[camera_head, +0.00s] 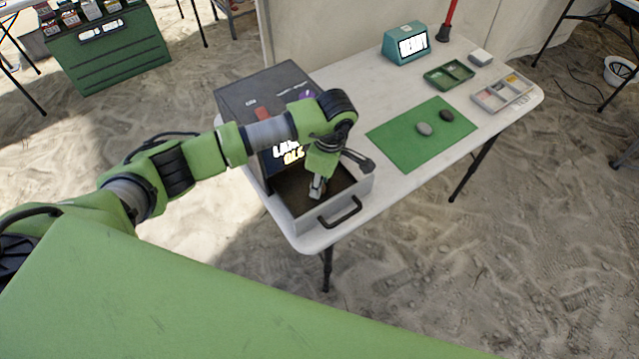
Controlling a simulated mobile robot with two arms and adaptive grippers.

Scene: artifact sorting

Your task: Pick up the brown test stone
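My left gripper (317,190) points down into the open drawer (357,194) of the dark machine (262,95) on the white table. Its fingertips are small here; I cannot tell whether they are open, shut or holding anything. No clearly brown stone shows; the gripper and drawer walls hide part of the drawer's dark inside. Two stones lie apart on the green mat (398,145): a light grey stone (425,129) and a very dark stone (447,116), whose exact colour I cannot tell. My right gripper is not in view.
A teal box with a lit screen (406,44), a green tray (449,75), a grey compartment tray (503,93) and a small pale block (480,57) stand at the table's far side. The drawer's dark handle (340,213) juts toward the front edge.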

